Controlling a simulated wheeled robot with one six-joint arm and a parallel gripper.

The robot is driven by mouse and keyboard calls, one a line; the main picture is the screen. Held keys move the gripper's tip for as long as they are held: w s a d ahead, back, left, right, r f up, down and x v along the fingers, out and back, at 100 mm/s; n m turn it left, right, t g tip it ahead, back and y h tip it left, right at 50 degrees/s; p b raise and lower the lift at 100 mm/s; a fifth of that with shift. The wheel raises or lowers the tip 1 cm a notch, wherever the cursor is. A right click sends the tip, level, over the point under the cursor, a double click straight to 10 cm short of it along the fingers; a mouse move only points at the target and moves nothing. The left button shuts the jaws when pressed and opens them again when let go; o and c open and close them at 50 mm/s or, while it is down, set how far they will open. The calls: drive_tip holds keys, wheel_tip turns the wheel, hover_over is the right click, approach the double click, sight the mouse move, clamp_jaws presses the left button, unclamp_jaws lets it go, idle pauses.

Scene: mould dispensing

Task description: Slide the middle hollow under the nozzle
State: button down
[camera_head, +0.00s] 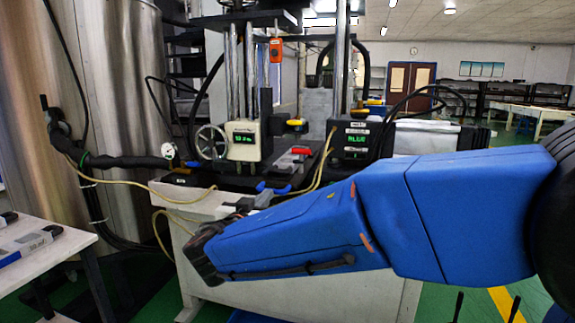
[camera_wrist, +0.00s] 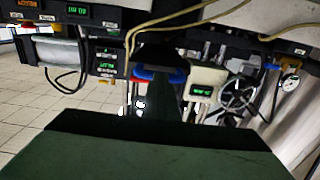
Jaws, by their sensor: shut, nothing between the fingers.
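In the head view a mould-like part with a red handle (camera_head: 301,151) and a blue handle (camera_head: 273,188) lies on the dark bed of the machine. Its hollows cannot be made out. The nozzle cannot be told apart among the machine's posts. In the wrist view the blue handle (camera_wrist: 145,73) shows just beyond my gripper (camera_wrist: 158,85). My gripper is shut and empty, a dark narrow shape close to the blue handle. Whether they touch cannot be told. In the head view my blue arm's wrist hides most of the gripper.
A pale box with a green display (camera_head: 243,140) and a handwheel (camera_head: 211,142) stand left of the bed. A black box reading BLUE (camera_head: 357,140) stands right. Yellow cables (camera_head: 315,175) hang over the bench. A white table (camera_head: 40,262) is at left.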

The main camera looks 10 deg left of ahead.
drive_tip(key=shift+w+d, duration=0.15)
drive_tip(key=shift+w, duration=2.7)
drive_tip(key=shift+s, duration=0.1)
drive_tip(key=s, duration=0.6)
drive_tip(key=shift+s+a, duration=0.2)
drive_tip(key=shift+s, duration=0.2)
idle(0.5)
